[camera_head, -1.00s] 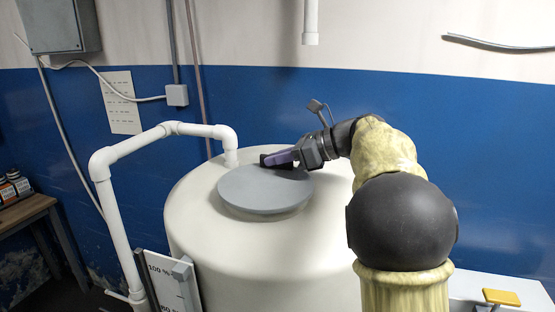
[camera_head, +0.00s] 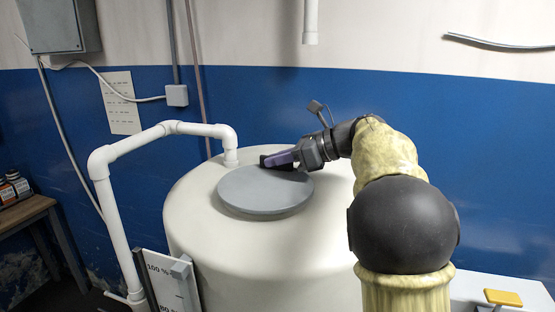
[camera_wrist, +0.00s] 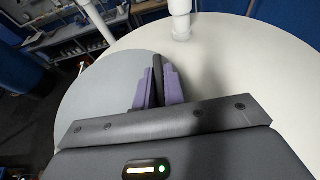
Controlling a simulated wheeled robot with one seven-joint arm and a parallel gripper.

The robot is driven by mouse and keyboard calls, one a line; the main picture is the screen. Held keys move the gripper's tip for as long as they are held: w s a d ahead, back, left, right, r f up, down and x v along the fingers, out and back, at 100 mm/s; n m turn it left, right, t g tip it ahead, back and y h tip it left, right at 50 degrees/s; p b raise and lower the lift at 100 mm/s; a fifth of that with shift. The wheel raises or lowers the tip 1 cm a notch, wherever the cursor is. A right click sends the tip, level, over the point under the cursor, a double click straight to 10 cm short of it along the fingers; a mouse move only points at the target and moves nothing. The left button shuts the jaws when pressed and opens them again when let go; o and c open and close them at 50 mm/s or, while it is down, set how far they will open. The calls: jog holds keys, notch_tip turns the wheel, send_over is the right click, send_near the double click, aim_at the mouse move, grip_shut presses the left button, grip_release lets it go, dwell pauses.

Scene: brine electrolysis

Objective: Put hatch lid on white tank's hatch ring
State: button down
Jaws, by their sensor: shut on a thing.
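The hatch lid (camera_head: 262,190) is a flat grey disc lying level over the top of the white tank (camera_head: 190,215). In the wrist view the lid (camera_wrist: 108,95) fills the left middle, with the pale tank top (camera_wrist: 260,70) to its right. My gripper (camera_head: 272,160) is at the lid's far right edge. In the wrist view its purple fingers (camera_wrist: 158,85) are shut on the lid's edge area, on what looks like a dark handle or rim part. The hatch ring is hidden under the lid, so I cannot tell whether the lid is seated on it.
A white pipe (camera_head: 165,130) bends down into the tank top behind and left of the lid. Another white pipe (camera_head: 310,20) hangs from above. A level board (camera_head: 170,280) stands at the tank's front left. A wooden table (camera_head: 35,207) is at far left.

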jog(key=c, duration=1.4)
grip_release()
jog(key=shift+d, duration=0.1)
jog(key=b+v, duration=0.4)
jog(key=v, duration=1.3)
